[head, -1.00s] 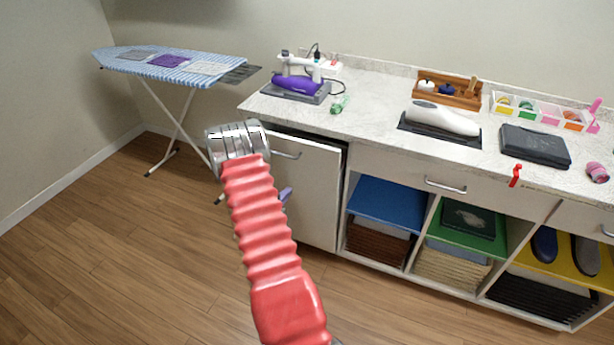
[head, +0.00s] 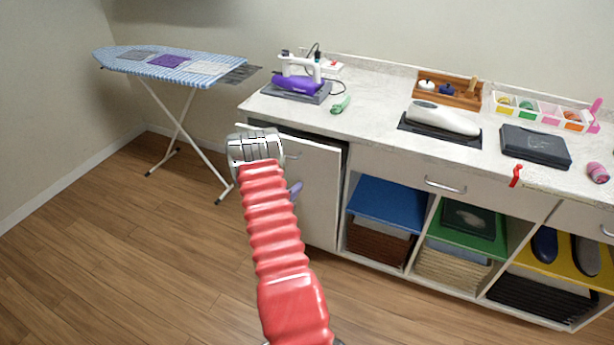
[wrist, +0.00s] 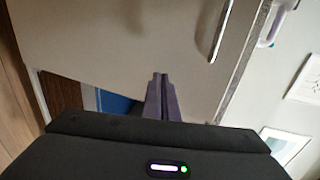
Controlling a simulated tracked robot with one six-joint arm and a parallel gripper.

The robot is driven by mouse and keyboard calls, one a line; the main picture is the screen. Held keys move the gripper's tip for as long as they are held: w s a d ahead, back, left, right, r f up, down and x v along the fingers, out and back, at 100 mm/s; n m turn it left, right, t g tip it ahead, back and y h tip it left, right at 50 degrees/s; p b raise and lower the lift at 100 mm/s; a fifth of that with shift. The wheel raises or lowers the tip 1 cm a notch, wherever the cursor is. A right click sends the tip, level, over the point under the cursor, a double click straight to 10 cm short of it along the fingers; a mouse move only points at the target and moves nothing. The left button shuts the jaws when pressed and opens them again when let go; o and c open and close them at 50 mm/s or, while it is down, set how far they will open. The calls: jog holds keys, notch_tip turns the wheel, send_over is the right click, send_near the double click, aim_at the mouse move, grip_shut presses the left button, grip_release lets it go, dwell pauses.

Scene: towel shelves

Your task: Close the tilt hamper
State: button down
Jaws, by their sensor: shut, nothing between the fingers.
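The tilt hamper is the white front panel (head: 318,200) at the left end of the counter. Its top leans out, leaving a dark gap under the countertop. Its bar handle is partly hidden behind my arm in the head view and shows in the wrist view (wrist: 221,32). My gripper (head: 296,188) is shut and empty, with only a purple finger showing past my red arm. In the wrist view the purple fingertips (wrist: 160,76) are together in front of the white panel (wrist: 120,45), below the handle's level. I cannot tell whether they touch it.
Open cubbies with towels (head: 378,243) lie right of the hamper. An ironing board (head: 170,66) stands at the left. The floor (head: 130,250) is clear.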

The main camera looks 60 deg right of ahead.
aim_at(310, 172)
jog(key=x, duration=0.5)
jog(key=r+x, duration=0.1)
jog(key=x, duration=0.2)
jog(key=shift+d, duration=0.4)
jog(key=shift+w, duration=0.1)
